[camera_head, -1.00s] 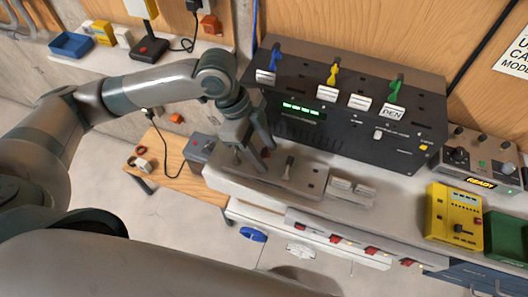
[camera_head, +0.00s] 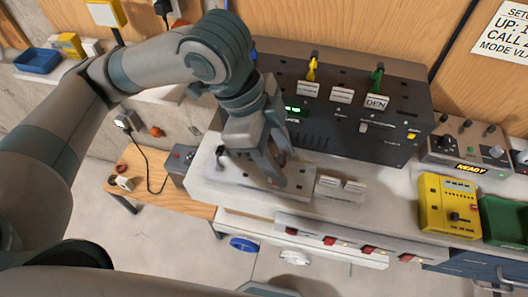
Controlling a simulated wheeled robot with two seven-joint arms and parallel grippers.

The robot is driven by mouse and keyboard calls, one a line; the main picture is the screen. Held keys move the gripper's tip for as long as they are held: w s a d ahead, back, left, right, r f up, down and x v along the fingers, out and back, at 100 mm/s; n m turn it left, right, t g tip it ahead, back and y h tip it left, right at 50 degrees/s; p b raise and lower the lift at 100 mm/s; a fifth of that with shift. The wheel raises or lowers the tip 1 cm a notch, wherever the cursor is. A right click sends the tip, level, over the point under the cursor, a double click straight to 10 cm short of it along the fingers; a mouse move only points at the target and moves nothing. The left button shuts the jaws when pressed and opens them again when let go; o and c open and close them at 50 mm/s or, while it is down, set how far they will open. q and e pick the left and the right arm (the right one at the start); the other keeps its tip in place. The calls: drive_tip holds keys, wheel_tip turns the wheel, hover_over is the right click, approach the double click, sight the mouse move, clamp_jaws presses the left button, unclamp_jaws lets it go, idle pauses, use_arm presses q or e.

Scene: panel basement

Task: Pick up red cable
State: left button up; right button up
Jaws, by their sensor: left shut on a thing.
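My left gripper (camera_head: 277,176) reaches down over the grey plate (camera_head: 232,178) on the bench, in front of the black panel box. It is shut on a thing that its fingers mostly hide. My right gripper is out of view.
The black panel box (camera_head: 335,140) stands behind, with yellow (camera_head: 312,69) and green (camera_head: 376,78) plugs on top. A yellow device (camera_head: 447,205) and green bin (camera_head: 503,218) stand at right. A wooden stand (camera_head: 150,180) is at left.

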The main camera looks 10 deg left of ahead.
use_arm(q)
drive_tip(key=shift+s+d+r, duration=0.5)
drive_tip(key=shift+s+d, duration=0.05)
drive_tip(key=shift+d, duration=0.15)
drive_tip(key=shift+a, duration=0.1)
idle(1.0)
